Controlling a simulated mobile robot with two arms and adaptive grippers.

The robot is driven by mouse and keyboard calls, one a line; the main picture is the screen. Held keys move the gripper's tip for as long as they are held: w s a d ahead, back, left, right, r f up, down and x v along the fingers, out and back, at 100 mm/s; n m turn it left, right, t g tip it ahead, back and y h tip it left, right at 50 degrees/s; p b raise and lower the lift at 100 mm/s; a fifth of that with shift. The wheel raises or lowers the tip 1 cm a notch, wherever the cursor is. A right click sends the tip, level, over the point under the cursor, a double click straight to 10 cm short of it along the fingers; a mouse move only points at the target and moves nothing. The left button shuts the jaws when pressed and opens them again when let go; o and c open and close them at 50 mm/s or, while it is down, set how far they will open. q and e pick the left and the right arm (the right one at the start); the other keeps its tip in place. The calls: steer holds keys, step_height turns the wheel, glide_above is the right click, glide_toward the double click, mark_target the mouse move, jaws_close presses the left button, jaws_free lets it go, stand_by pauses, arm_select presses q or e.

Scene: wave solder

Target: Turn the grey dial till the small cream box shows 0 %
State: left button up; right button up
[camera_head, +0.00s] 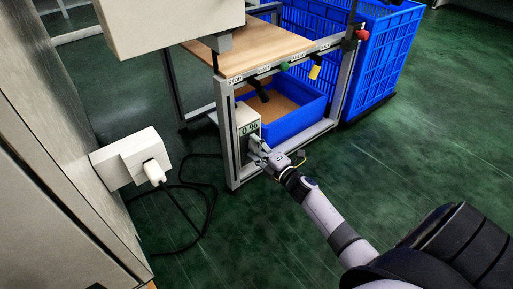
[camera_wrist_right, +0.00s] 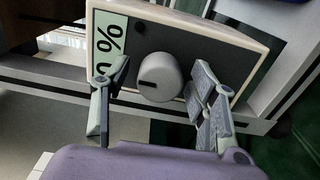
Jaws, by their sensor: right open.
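The small cream box (camera_head: 248,116) is fixed to the grey frame post under the wooden top. Its pale green display reads 0 % in the head view. The box (camera_wrist_right: 178,14) also fills the upper wrist view, where a finger partly covers the display (camera_wrist_right: 108,42). The round grey dial (camera_wrist_right: 159,77) sits on the dark face beside the display, with a dark mark on its rim. My right gripper (camera_head: 262,152) is at the box and hides most of the dial in the head view. In the wrist view its open fingers (camera_wrist_right: 160,84) stand either side of the dial, with visible gaps. My left gripper is not in view.
A wooden table top (camera_head: 255,48) with labelled buttons is above the box. A blue bin (camera_head: 300,120) sits inside the frame. Blue crates (camera_head: 395,55) stand behind. A white plug (camera_head: 153,172) and black cable are at left. Green floor at right is clear.

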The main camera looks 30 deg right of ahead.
steer(key=shift+s, duration=0.1)
steer(key=s, duration=1.1)
steer(key=shift+s+d, duration=0.4)
steer(key=shift+d, duration=0.05)
